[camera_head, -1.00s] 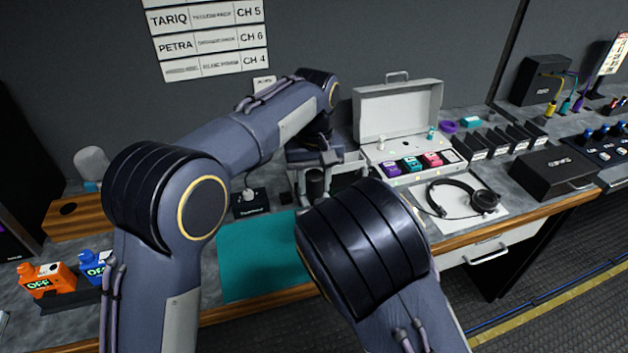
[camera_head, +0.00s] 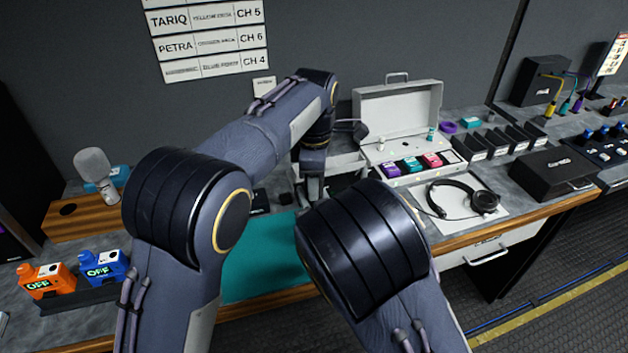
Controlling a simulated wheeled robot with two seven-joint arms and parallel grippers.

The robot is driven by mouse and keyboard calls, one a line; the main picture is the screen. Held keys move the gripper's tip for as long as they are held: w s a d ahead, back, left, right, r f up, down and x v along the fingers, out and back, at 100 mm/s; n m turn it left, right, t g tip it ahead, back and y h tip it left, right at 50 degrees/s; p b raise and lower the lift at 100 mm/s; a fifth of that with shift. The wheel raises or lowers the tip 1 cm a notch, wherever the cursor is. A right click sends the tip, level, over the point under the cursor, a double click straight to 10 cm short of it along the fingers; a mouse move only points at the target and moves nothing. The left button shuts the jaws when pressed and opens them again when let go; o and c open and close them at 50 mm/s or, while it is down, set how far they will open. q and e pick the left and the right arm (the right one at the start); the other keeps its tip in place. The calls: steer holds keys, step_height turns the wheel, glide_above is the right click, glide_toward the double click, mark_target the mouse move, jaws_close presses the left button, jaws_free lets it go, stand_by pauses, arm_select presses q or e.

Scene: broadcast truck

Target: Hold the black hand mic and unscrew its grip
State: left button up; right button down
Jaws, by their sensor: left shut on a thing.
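My left arm reaches in from the left, and its wrist bends down over the back of the bench. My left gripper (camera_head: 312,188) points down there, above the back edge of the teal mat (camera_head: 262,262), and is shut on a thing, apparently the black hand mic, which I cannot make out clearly. A dark piece with a rounded end shows just right of the wrist; I cannot tell if it is part of the mic. My right arm's elbow covers the front middle, and I see no right fingertips.
Orange (camera_head: 45,282) and blue (camera_head: 103,268) packs sit in front. An open grey case (camera_head: 398,112) and a headset (camera_head: 465,195) are to the right.

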arm_select(q)
steer(key=shift+r, duration=0.15)
steer(key=shift+r, duration=1)
steer(key=shift+r, duration=1.95)
arm_select(e)
steer(key=c, duration=1)
jaws_free()
steer(key=shift+o, duration=0.5)
steer(key=o, duration=0.9)
